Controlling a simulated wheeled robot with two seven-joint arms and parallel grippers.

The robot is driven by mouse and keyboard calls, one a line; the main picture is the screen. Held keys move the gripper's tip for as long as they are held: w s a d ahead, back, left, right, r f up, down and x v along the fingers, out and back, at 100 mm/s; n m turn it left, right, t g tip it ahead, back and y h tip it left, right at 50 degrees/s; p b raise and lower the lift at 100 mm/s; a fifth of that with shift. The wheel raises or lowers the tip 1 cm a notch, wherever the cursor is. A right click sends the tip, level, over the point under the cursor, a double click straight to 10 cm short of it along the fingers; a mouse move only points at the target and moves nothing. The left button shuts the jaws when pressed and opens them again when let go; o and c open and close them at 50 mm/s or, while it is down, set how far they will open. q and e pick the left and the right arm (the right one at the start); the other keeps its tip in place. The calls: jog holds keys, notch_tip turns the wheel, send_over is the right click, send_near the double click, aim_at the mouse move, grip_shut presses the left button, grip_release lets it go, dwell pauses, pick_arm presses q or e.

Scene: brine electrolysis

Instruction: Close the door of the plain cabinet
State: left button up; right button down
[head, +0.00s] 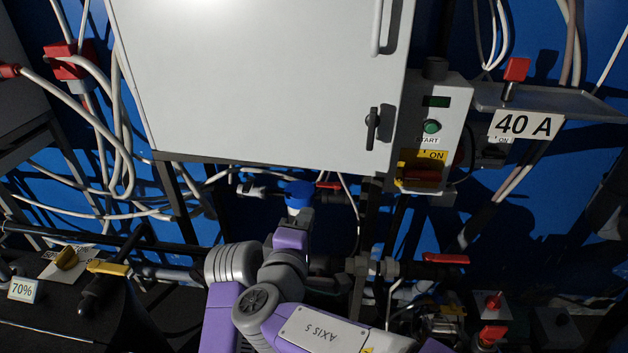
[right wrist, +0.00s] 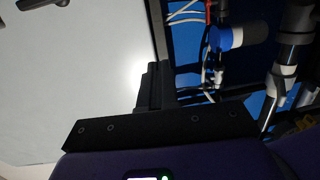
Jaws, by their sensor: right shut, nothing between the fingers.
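The cabinet's white door (head: 260,80) fills the upper middle of the head view. It has a pale vertical bar handle (head: 377,25) and a black latch (head: 371,130) near its right edge. The door looks about flush with its frame, but I cannot tell if it is fully shut. In the right wrist view the door (right wrist: 70,80) fills the left side. My right gripper (right wrist: 152,85) is shut and empty in front of it, near the dark edge; contact is unclear. In the head view my right arm rises below the cabinet. My left gripper is not in view.
A control box (head: 432,130) with a green button stands right of the cabinet. A shelf with a "40 A" sign (head: 526,125) is further right. Pipes with a blue cap (head: 299,188) and a red-handled valve (head: 445,259) lie below. Loose cables (head: 115,130) hang at left.

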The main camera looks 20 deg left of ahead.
notch_tip(320, 180, up, 2)
jog(key=s, duration=0.1)
jog(key=t+p, duration=0.1)
jog(key=p, duration=0.8)
send_near(317, 161)
jog(key=shift+y, duration=0.3)
jog(key=w, duration=0.5)
jog(key=shift+a+r, duration=0.2)
jog(key=shift+a, duration=0.05)
jog(key=shift+w+a+f+p, duration=0.15)
jog(key=shift+w+p, duration=0.3)
jog(key=shift+w, duration=0.4)
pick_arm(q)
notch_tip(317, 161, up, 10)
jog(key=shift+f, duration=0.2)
